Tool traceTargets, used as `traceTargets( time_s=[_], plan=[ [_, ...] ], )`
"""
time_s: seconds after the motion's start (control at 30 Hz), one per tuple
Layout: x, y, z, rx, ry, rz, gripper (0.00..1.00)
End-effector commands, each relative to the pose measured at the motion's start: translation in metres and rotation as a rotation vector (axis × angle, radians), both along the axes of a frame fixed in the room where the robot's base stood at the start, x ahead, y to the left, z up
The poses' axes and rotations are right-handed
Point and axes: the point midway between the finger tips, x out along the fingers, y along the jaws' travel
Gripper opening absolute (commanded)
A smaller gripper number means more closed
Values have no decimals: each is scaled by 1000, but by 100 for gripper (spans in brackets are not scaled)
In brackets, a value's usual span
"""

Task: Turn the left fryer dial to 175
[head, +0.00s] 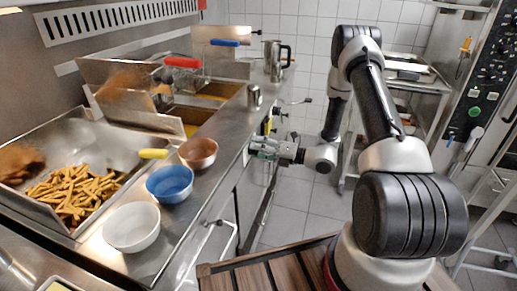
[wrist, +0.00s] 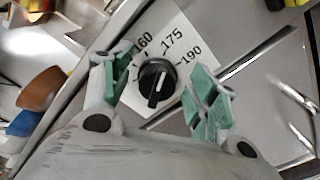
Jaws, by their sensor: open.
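The dial (wrist: 155,84) is a round black knob with a white line across its grip, on a white plate (wrist: 185,50) marked 160, 175 and 190. The line's upper end points roughly between 160 and 175; I cannot tell which end is the pointer. My gripper (wrist: 164,82) is open, with one green-padded finger on each side of the knob and visible gaps between. In the head view my gripper (head: 268,148) is at the fryer counter's front face, and the dial cannot be made out there.
The steel counter (head: 216,165) holds a white bowl (head: 132,227), a blue bowl (head: 170,184) and a copper-coloured bowl (head: 198,153) near its front edge. Fries (head: 75,195) lie in the left basin. A wheeled rack (head: 405,100) stands behind my arm. Tiled floor is clear below the gripper.

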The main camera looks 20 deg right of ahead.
Motion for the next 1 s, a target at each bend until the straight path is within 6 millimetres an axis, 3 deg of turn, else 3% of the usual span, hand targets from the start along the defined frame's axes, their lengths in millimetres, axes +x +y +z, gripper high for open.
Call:
traceTargets(
  time_s=[0.5, 0.7, 1.0],
  plan=[
    [-54, -84, 0, 0, 1, -6, 60],
    [-64, -97, 0, 0, 1, -3, 60],
    [-65, -97, 0, 0, 1, -1, 60]
  ],
)
